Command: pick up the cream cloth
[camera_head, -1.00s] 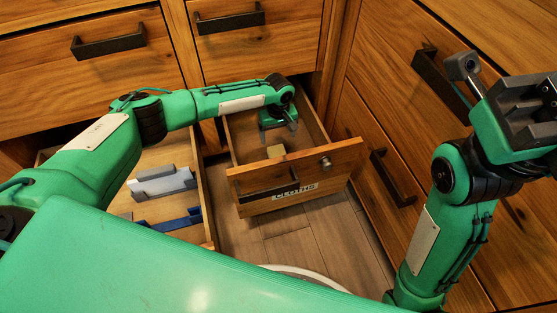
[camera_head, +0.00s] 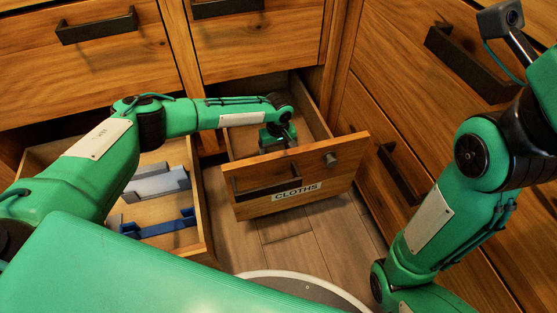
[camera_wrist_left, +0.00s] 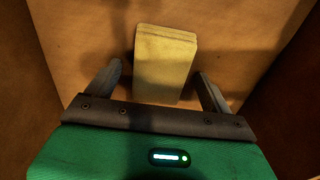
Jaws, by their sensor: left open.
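The cream cloth (camera_wrist_left: 165,62) is a folded, block-like piece lying on the wooden floor of the open drawer labelled CLOTHS (camera_head: 297,192). In the left wrist view my left gripper (camera_wrist_left: 160,85) is open, one finger on each side of the cloth's near part. Whether the fingers touch it I cannot tell. In the head view my left gripper (camera_head: 280,140) reaches down inside the drawer, and the cloth is hidden behind the drawer front and the gripper. My right arm (camera_head: 450,190) is at the right; its gripper is out of the picture.
Drawer walls (camera_wrist_left: 48,40) stand close on both sides of my left gripper. Another open drawer (camera_head: 205,230) at the left holds a grey item (camera_head: 157,183) and a blue item (camera_head: 160,224). Closed wooden drawers with dark handles (camera_head: 97,27) stand behind and at right.

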